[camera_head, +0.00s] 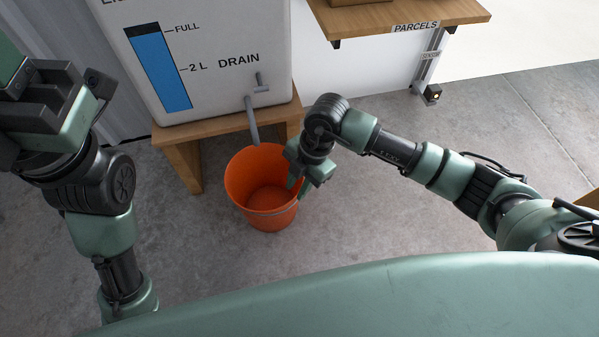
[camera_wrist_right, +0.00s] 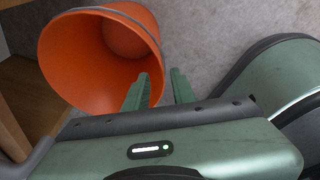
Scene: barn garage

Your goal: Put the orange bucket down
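The orange bucket (camera_head: 262,187) is upright below the drain spout in the head view, with its open top up and empty inside. My right gripper (camera_head: 302,181) is at its right rim. I cannot tell whether the bucket's base touches the floor. My left gripper (camera_head: 45,100) is raised at the left edge, away from the bucket; its fingertips are not clear.
A white tank (camera_head: 215,30) with a drain spout (camera_head: 251,120) stands on a wooden stand (camera_head: 185,160) just behind the bucket. A wooden shelf (camera_head: 455,12) marked PARCELS is at the upper right. Grey concrete floor (camera_head: 360,215) is clear in front and to the right.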

